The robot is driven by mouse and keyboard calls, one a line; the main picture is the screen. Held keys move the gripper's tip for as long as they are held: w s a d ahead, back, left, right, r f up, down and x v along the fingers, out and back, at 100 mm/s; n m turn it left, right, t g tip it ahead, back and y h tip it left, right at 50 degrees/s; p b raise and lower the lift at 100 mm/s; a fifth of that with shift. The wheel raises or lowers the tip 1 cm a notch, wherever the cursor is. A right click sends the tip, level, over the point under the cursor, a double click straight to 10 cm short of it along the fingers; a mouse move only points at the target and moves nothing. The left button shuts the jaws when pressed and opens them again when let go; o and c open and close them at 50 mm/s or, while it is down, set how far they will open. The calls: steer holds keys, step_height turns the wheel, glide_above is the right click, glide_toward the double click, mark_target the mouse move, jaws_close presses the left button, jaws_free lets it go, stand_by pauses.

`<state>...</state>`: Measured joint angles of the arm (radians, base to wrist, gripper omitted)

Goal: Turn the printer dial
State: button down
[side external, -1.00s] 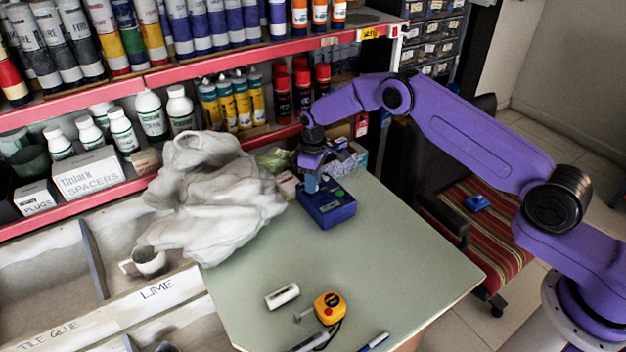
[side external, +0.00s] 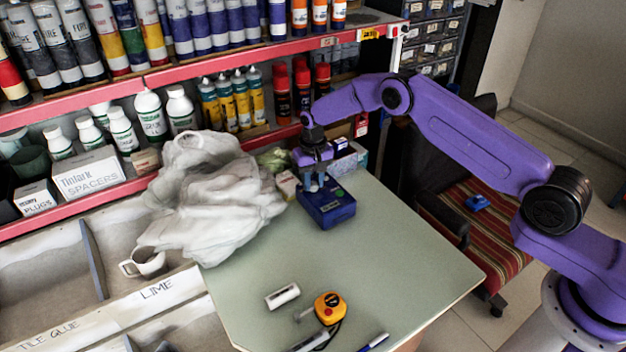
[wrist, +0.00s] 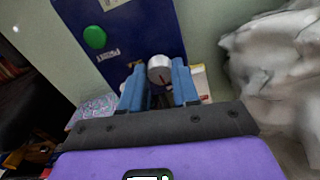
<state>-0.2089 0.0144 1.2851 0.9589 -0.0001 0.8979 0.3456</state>
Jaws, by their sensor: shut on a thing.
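The printer is a small dark blue box (side external: 330,208) near the back of the green table, close to the white plastic bag. In the wrist view its blue face (wrist: 145,30) carries a green round button (wrist: 95,38) and a pale label. The dial is a silver round knob (wrist: 160,70) with a dark red pointer line. My gripper (side external: 315,185) is above the box's back part, pointing down. In the wrist view its two blue fingers (wrist: 159,85) are shut on the dial, one on each side. The dial's lower part is hidden between the fingers.
A crumpled white plastic bag (side external: 215,200) lies just left of the box. Small cartons (side external: 350,158) stand behind it. The table's middle is clear.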

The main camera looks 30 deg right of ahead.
mark_target(313, 184)
steer(key=shift+m, duration=0.6)
steer(key=c, duration=0.8)
jaws_free()
step_height(313, 184, up, 18)
steer(key=shift+f, duration=0.25)
